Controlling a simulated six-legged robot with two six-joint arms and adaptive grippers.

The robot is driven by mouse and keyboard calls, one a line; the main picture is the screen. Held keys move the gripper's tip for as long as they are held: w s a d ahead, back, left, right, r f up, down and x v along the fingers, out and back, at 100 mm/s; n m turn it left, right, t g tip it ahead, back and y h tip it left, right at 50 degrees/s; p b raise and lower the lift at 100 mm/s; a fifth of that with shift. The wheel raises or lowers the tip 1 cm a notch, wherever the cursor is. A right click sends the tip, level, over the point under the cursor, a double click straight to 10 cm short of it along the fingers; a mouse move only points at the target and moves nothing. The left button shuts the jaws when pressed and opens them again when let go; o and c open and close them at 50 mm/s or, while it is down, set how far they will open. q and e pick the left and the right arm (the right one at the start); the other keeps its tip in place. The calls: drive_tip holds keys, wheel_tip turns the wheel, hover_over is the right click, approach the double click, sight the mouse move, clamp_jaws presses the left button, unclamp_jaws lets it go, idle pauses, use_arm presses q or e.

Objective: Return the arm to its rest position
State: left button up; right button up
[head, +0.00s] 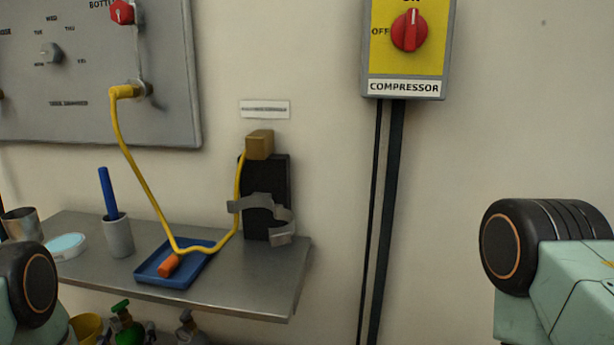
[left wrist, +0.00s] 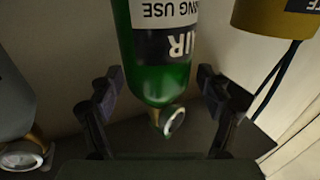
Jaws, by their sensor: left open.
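My left gripper (left wrist: 160,84) is open in the left wrist view, one dark finger on each side of a green bottle (left wrist: 160,70). Gaps show between the fingers and the bottle. The bottle appears upside down in that view, with white and black labels and a round metal fitting at its lower end. In the head view a green bottle (head: 130,328) shows at the bottom, below the shelf. My left arm's dark round joint is at the lower left there, and my right arm's joint at the right edge. My right gripper is not in view.
A metal shelf (head: 230,290) holds a blue tray (head: 187,277) with an orange-ended yellow hose (head: 145,180), a grey cup (head: 118,236) and a strapped black holder. A grey bottle (left wrist: 22,80) and a yellow container (left wrist: 270,15) flank the green bottle. A compressor switch (head: 409,30) is on the wall.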

sight(116, 321)
use_arm(q)
drive_tip(key=shift+f+b, duration=0.3)
drive_tip(key=shift+f, duration=0.35)
drive_tip(key=shift+w+f+b, duration=0.2)
drive_tip(key=shift+f+b, duration=0.05)
drive_tip(key=shift+b, duration=0.1)
drive_tip(key=p+v, duration=0.5)
drive_tip(key=v, duration=0.7)
drive_tip(key=b+x, duration=0.5)
drive_tip(key=x, duration=0.7)
drive_tip(key=shift+w, duration=0.1)
drive_tip(key=r+p, duration=0.1)
drive_tip(key=r, duration=0.1)
drive_tip(key=r+p, duration=0.2)
drive_tip(key=r, duration=0.1)
drive_tip(key=s+r+p, duration=0.1)
drive_tip(key=r+p, duration=0.1)
drive_tip(key=shift+s+a+r, duration=0.1)
drive_tip(key=shift+a+r, duration=0.1)
drive_tip(key=shift+r, duration=0.1)
drive_tip(key=s+a+p, duration=0.1)
drive_tip(key=s+p, duration=0.1)
drive_tip(key=s, duration=0.7)
drive_tip(key=s+a+h+p, duration=0.1)
drive_tip(key=s+a+p, duration=0.1)
drive_tip(key=s, duration=0.6)
drive_tip(key=shift+s+a+m+p, duration=0.3)
drive_tip(key=shift+s+m+p, duration=0.1)
drive_tip(key=shift+p, duration=0.25)
drive_tip(key=shift+w, duration=0.1)
